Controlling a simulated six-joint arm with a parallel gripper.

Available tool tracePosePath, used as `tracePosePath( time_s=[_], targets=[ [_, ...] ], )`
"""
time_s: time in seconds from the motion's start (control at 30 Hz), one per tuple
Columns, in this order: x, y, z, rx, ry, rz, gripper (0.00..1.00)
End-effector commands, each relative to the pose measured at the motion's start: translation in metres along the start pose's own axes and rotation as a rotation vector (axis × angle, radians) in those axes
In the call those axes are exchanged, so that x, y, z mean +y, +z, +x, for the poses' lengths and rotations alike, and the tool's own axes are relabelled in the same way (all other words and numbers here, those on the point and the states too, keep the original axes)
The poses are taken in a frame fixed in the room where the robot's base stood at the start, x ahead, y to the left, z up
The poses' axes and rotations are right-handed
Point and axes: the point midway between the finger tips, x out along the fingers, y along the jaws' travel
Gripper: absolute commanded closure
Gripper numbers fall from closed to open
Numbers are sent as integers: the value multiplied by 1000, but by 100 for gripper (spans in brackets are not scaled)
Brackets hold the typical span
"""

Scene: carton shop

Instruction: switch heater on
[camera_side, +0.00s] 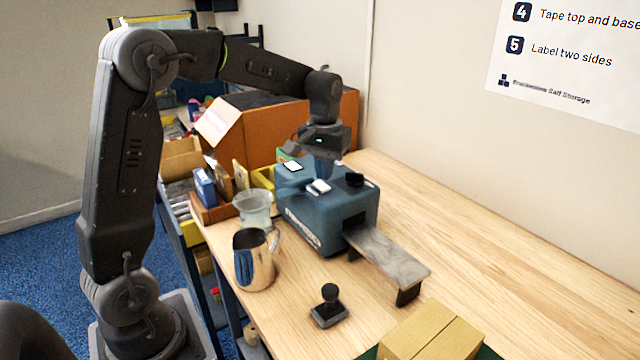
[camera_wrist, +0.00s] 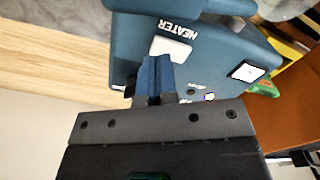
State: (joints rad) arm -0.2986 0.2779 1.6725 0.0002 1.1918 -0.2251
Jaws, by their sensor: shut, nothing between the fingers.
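The blue machine (camera_side: 312,228) stands on the wooden bench with a grey metal outfeed plate at its front. In the wrist view its top (camera_wrist: 215,50) carries a white rocker switch (camera_wrist: 172,46) beside the word HEATER. A second white switch (camera_wrist: 247,71) sits farther right. In the side view the two switches show as a near one (camera_side: 319,187) and a far one (camera_side: 292,166). My gripper (camera_side: 322,176) is shut and empty, pointing down over the machine top. Its blue fingertips (camera_wrist: 157,62) overlap the heater switch's edge in the wrist view; I cannot tell whether they touch.
A black knob (camera_side: 355,180) sits on the machine top, right of my gripper. A metal jug (camera_side: 255,262), a clear beaker (camera_side: 253,207), a stamp (camera_side: 329,306) and a carton (camera_side: 432,333) stand nearby. A large brown box (camera_side: 262,135) is behind. The bench's right side is clear.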

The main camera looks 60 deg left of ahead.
Motion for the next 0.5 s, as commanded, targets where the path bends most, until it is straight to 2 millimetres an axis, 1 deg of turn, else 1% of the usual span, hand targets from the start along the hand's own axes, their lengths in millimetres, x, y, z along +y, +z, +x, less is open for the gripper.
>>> tracePosePath(
  time_s=[0.1,0.5],
  targets=[
    [0,0,-10,2,1,0,100],
    [0,0,-40,1,1,0,100]
  ],
)
